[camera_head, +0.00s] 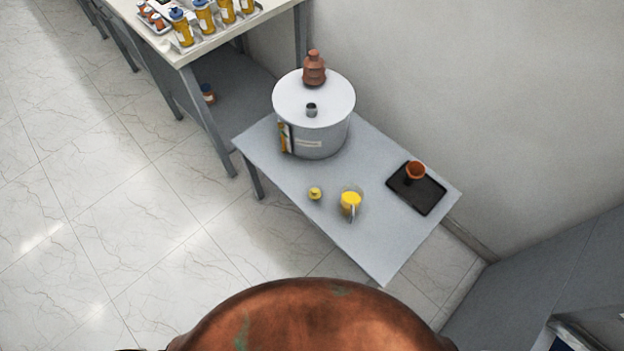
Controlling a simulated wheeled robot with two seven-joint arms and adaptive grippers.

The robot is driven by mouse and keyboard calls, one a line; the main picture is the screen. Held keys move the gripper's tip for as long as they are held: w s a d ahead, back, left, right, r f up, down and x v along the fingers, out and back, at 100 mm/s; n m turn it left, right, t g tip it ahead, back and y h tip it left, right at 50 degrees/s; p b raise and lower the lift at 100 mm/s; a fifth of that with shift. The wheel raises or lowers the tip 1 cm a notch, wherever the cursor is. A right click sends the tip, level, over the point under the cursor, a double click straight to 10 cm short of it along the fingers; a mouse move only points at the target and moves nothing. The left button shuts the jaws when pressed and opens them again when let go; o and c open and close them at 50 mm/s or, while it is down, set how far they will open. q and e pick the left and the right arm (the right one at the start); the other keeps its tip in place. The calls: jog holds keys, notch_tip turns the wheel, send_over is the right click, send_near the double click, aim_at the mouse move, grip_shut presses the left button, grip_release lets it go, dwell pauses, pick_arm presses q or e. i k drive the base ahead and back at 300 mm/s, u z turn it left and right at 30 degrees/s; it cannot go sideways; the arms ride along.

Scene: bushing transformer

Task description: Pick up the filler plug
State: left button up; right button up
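A small yellow piece that looks like the filler plug (315,193) stands on the grey table (376,248), in front of the transformer tank. The tank (322,143) is a light grey cylinder with a white lid. A brown ribbed bushing (314,70) stands at the back of the lid. A short dark neck (311,110) rises near the lid's front; I cannot tell whether it is open. Neither of my grippers is in view.
A clear jug with yellow contents (350,203) stands right of the plug. A black tray (427,195) holds a brown part (415,170). Yellow bottles (182,28) stand on another table at upper left. A large rounded brown surface (310,320) fills the bottom foreground. A wall borders the right.

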aim_at(315, 193)
jog(key=k, duration=1.2)
jog(key=u, duration=0.3)
jog(key=i, duration=0.8)
jog(key=u, duration=0.45)
